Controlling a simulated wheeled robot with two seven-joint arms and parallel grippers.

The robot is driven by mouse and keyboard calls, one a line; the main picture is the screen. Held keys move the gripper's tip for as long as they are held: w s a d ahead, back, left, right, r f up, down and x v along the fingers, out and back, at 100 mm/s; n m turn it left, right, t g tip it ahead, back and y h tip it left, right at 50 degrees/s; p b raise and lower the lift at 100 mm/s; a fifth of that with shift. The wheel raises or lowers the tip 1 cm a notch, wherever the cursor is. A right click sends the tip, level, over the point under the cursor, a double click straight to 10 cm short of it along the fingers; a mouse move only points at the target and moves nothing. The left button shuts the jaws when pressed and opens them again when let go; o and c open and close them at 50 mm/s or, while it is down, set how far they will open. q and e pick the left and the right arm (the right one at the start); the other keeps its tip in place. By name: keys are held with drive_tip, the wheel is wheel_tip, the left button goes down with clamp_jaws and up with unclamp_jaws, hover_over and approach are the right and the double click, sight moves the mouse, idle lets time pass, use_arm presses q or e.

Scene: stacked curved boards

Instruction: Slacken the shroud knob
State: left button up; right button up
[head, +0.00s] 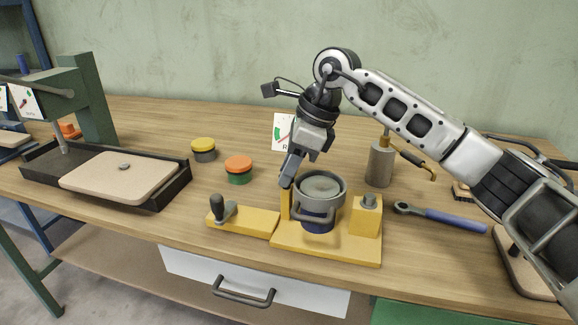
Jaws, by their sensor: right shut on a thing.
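A yellow fixture (328,249) on the bench holds a grey round cup-like shroud (321,188) with a curved handle and a dark blue part under it. A yellow post (285,205) rises at the shroud's left side. My right gripper (287,181) points down at the top of this post and is shut there. The shroud knob in its jaws is hidden by the fingers. My left gripper is not in view.
A black-handled lever (217,208) stands on the yellow bar to the left. Yellow-lidded (203,149) and orange-lidded (238,168) tins stand behind it. A black tray (154,202) with a beige board is far left.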

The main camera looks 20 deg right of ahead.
drive_tip(key=o, duration=1)
drive_tip(key=shift+r, duration=0.1)
drive_tip(key=v, duration=1.6)
